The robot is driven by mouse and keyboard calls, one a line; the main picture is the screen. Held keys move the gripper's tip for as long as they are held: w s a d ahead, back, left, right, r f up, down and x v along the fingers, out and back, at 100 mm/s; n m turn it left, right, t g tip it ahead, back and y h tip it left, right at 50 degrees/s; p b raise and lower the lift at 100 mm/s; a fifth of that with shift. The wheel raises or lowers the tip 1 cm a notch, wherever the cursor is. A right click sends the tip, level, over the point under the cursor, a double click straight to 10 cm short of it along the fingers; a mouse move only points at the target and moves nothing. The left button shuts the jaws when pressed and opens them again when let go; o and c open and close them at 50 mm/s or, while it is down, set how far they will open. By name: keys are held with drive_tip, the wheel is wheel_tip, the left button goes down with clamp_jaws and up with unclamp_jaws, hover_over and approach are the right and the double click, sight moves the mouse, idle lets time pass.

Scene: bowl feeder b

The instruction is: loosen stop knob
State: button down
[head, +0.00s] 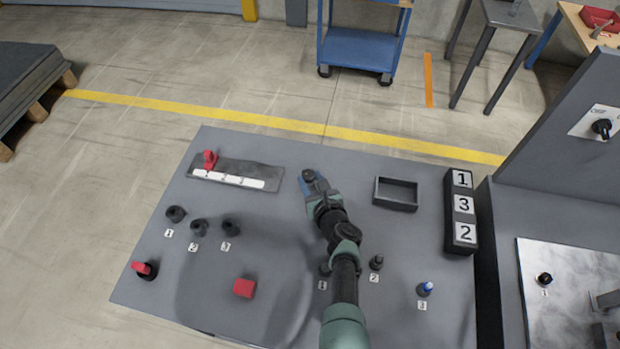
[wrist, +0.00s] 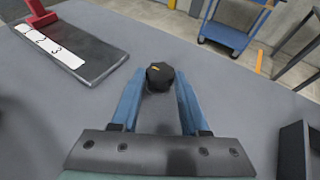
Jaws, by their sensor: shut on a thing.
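A black knob with a small orange mark shows between the blue fingertips in the wrist view (wrist: 160,75). My gripper (wrist: 158,84) is shut on this knob; in the head view my gripper (head: 308,180) is over the middle of the grey table, and the knob is mostly hidden there. The knob's base is hidden, so I cannot tell whether it is fixed to the table. A red stop-like piece (head: 210,158) stands at the left end of a dark plate (head: 272,180) with a white numbered scale. It also shows in the wrist view (wrist: 38,14).
An empty dark tray (head: 396,206) and a block labelled 1, 3, 2 (head: 460,235) are to the right. Black knobs (head: 176,214), a red-handled part (head: 144,269), a red block (head: 243,288) and numbered pegs (head: 376,262) stand nearer. A grey cabinet (head: 560,150) bounds the right side.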

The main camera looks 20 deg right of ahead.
drive_tip(key=n+y+b, duration=0.2)
drive_tip(key=d+f+n+y+b, duration=0.1)
drive_tip(key=y+b, duration=0.1)
drive_tip(key=shift+n, duration=0.3)
drive_tip(key=n+y+b, duration=0.1)
drive_tip(key=b, duration=0.1)
drive_tip(key=n+g+y+b, duration=0.1)
drive_tip(key=b, duration=0.2)
drive_tip(key=n+g+y+b, duration=0.1)
drive_tip(key=y+b, duration=0.1)
drive_tip(key=shift+w+d+n+b, duration=0.15)
drive_tip(key=shift+d+n+b, duration=0.15)
drive_tip(key=shift+b, duration=0.1)
drive_tip(key=n+g+y+b, duration=0.1)
drive_tip(key=b, duration=0.3)
drive_tip(key=shift+w+d+b, duration=0.1)
drive_tip(key=shift+b, duration=0.25)
drive_tip(key=shift+n+y+b, duration=0.3)
drive_tip(key=shift+b, duration=0.35)
drive_tip(key=n+g+b, duration=0.1)
drive_tip(key=b, duration=0.4)
drive_tip(key=n+y+b, duration=0.1)
drive_tip(key=b, duration=0.4)
drive_tip(key=shift+w+d+g+y+b, duration=0.2)
drive_tip(key=shift+g+y+b, duration=0.1)
drive_tip(key=shift+g+b, duration=0.1)
drive_tip(key=b, duration=0.4)
drive_tip(key=shift+r+n+g+y, duration=0.15)
drive_tip(key=shift+n+g+y, duration=0.15)
drive_tip(key=shift+n+g, duration=0.1)
